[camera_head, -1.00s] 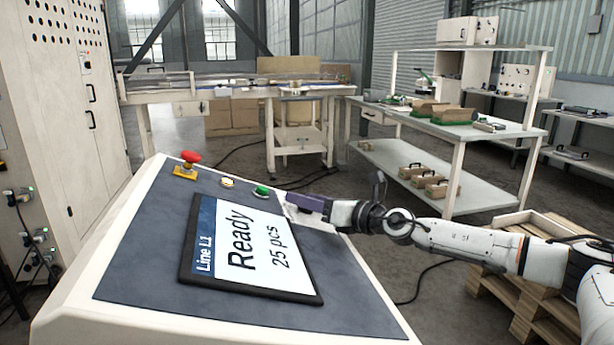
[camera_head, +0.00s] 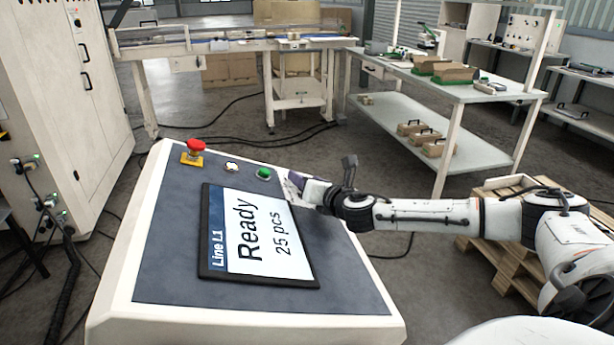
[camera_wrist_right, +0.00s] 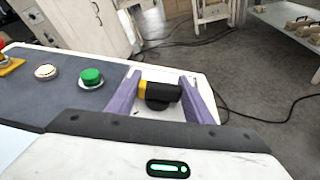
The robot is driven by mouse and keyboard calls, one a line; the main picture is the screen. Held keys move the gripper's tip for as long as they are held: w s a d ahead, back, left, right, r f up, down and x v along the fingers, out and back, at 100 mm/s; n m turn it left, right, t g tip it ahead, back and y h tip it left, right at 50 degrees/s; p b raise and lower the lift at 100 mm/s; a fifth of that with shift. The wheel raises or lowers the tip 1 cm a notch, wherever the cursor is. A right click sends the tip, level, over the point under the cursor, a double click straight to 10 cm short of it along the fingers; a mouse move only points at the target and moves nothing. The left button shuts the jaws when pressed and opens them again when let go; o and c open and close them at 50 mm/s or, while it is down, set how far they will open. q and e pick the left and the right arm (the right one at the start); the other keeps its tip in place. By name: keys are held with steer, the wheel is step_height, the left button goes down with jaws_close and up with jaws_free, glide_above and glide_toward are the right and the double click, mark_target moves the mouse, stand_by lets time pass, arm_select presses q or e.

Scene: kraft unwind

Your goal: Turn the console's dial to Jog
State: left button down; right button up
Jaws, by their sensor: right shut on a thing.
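The console (camera_head: 165,255) stands in front of me, with a dark sloped top and a screen (camera_head: 255,235) reading "Line L1 Ready 25 pcs". Its dial (camera_wrist_right: 160,95) is a black bar-shaped knob with a yellow end, seen in the right wrist view near the console's right edge. My right gripper (camera_wrist_right: 159,98) has its two purple fingers shut on the dial, one at each end. In the head view my right gripper (camera_head: 300,185) covers the dial. Dial markings, including Jog, are not readable. My left gripper is not in view.
Left of the dial are a green button (camera_wrist_right: 91,77), a white button (camera_wrist_right: 46,72) and a red emergency stop (camera_head: 195,147) on a yellow base. A pallet (camera_head: 490,240) lies on the floor under my right arm. Workbenches and a cabinet (camera_head: 65,100) stand behind.

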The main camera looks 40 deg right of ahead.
steer(key=shift+d+m+g+h, duration=0.1)
steer(key=shift+m+g+h, duration=0.2)
steer(key=shift+m+h, duration=0.15)
steer(key=o, duration=1)
steer(key=shift+o, duration=0.2)
steer(key=shift+s, duration=0.1)
steer(key=v, duration=1)
steer(key=shift+r+b, duration=0.1)
steer(key=shift+b, duration=0.3)
